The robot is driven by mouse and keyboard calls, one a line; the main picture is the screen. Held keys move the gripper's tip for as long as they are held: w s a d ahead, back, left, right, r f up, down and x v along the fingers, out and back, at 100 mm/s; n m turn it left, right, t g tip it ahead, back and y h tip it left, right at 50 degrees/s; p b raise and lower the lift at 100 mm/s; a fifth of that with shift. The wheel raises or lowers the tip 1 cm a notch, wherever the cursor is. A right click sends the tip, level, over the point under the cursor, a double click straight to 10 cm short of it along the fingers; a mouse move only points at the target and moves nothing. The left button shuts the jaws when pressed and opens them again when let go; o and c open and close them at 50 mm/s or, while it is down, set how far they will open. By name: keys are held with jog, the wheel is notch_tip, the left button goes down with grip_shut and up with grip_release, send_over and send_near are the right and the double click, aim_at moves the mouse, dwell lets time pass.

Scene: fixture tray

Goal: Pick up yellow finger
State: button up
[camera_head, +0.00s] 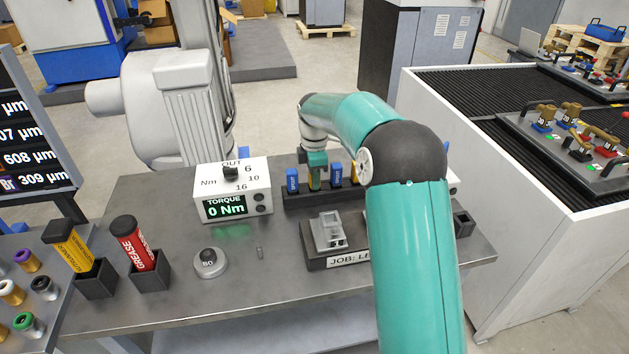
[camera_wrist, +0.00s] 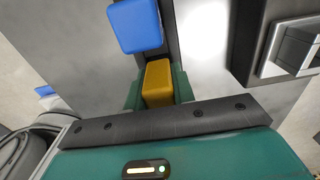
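A yellow finger (camera_wrist: 158,84) stands between the two green fingertips of my gripper (camera_wrist: 159,92) in the wrist view. The fingertips flank it closely on the left and right, and I cannot tell whether both press on it. In the head view my gripper (camera_head: 315,171) points down into the dark rack (camera_head: 312,199) at the back of the bench, between two blue fingers. The finger inside my gripper is mostly hidden there. Another yellow finger (camera_head: 353,173) stands further right, partly behind my arm.
A blue finger (camera_wrist: 135,25) stands just beyond the yellow one; the left blue finger (camera_head: 292,180) is close beside my gripper. A torque box (camera_head: 232,189) stands left of the rack. A fixture tray (camera_head: 318,259) with a grey metal part (camera_head: 328,232) lies in front. The bench's front middle is mostly clear.

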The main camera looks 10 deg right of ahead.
grip_shut()
jog(key=shift+r, duration=0.45)
notch_tip(320, 180, up, 2)
jog(key=shift+r, duration=0.1)
jog(key=s+d+r, duration=0.6)
jog(key=s+r, duration=0.4)
jog(key=s, duration=0.2)
jog(key=shift+s, duration=0.3)
jog(key=shift+s+f, duration=0.1)
